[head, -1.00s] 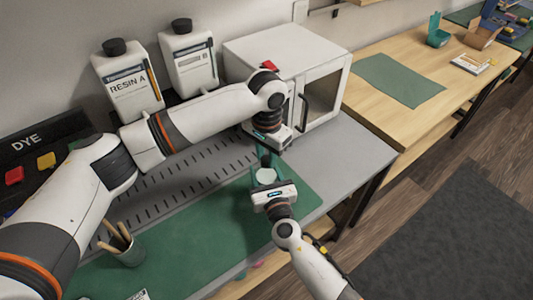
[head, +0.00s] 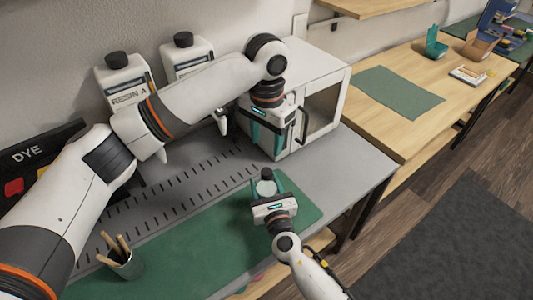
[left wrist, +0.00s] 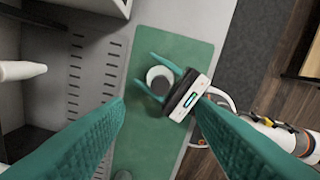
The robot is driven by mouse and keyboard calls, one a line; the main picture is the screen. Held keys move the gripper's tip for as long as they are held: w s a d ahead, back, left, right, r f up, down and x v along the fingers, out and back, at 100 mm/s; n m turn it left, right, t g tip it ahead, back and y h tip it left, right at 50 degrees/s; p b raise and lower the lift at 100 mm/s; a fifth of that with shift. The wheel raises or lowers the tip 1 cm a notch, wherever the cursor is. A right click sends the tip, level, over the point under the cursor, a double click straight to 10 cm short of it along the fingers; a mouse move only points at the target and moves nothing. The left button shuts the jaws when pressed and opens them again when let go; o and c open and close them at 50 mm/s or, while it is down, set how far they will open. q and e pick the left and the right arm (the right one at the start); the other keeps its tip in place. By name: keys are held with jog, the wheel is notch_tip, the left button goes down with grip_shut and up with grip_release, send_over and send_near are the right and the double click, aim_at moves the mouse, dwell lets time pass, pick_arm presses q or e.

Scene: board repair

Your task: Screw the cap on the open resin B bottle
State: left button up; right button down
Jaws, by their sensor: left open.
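I cannot tell whether the dark part is a seated cap. My right gripper (head: 264,190) has its teal fingers on both sides of the bottle. My left gripper (head: 267,138) is open, above and behind the bottle, with nothing between its fingers (left wrist: 120,135).
Two large white bottles with black caps, resin A (head: 124,85) and another (head: 188,58), stand at the back. A white cabinet (head: 325,100) is close behind my left gripper. A pencil cup (head: 127,265) stands on the left of the green mat (head: 185,245).

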pick_arm(q)
notch_tip(320, 180, up, 2)
jog(key=shift+r, duration=0.1)
pick_arm(e)
jog(key=c, duration=0.5)
grip_release()
jog(key=v, duration=1)
jog(key=shift+s+d, duration=0.15)
jog(key=shift+s, duration=0.15)
pick_arm(q)
jog(key=shift+f+b, duration=0.3)
pick_arm(e)
jog(key=shift+s+d, duration=0.2)
jog(key=shift+s, duration=0.45)
